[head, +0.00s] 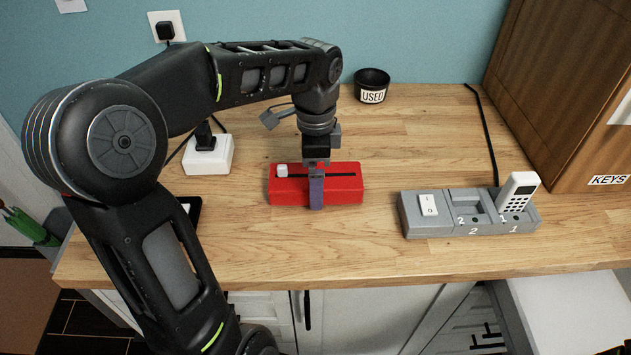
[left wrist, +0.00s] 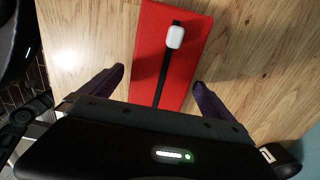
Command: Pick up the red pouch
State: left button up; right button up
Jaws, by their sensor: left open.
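My right gripper is in neither view.
A grey dock (head: 432,220) with a white handset (head: 518,191) stands to the right. A black cup marked USED (head: 372,84) is at the back, and a white power box (head: 208,155) is to the left. A wooden cabinet marked KEYS (head: 560,90) stands at the right. Bare counter lies around the pouch.

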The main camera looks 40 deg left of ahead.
pick_arm(q)
jog(key=shift+f, duration=0.2)
jog(key=shift+c, duration=0.2)
jog(key=c, duration=1.7)
jog(key=shift+r, duration=0.15)
notch_tip(320, 180, up, 7)
jog(key=shift+f, duration=0.1)
notch_tip(320, 180, up, 3)
jog(key=p, duration=0.2)
jog(key=shift+p, duration=0.4)
